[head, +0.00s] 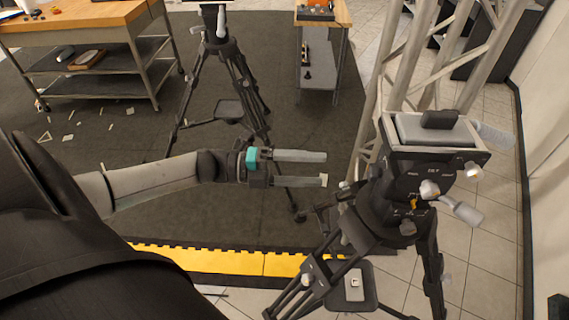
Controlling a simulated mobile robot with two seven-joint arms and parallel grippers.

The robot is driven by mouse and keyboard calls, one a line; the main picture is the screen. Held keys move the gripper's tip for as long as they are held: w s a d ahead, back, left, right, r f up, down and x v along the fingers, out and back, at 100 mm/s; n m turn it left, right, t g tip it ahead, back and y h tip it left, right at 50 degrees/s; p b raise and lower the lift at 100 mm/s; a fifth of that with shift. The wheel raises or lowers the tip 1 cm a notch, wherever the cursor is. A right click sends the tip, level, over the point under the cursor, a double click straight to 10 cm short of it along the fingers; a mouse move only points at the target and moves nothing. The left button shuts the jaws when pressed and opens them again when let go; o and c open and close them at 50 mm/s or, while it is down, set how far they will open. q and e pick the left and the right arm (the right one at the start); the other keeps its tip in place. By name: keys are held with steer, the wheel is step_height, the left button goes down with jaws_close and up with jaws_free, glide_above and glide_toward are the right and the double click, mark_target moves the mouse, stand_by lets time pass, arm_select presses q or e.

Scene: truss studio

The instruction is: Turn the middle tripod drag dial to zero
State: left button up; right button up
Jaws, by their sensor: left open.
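A black tripod (384,215) stands at the right with a flat grey plate on its head (425,150). The near side of the head carries a pale knob (429,189), a small orange part (414,204), a grey handle (464,210) and another pale knob (473,170). Markings beside them are too small to read, and I cannot tell which is the drag dial. My left gripper (326,169) is open and empty, left of the tripod head and apart from it, its fingers pointing right. My right gripper is not in view.
A second tripod (222,70) stands farther back on the dark mat. A metal truss (400,60) rises close behind the near tripod. A wooden-topped workbench (75,20) is at the back left and a small cart (322,50) at the back. A yellow mat edge (215,259) runs below my arm.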

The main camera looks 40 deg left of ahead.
arm_select(q)
steer(key=shift+v, duration=2.55)
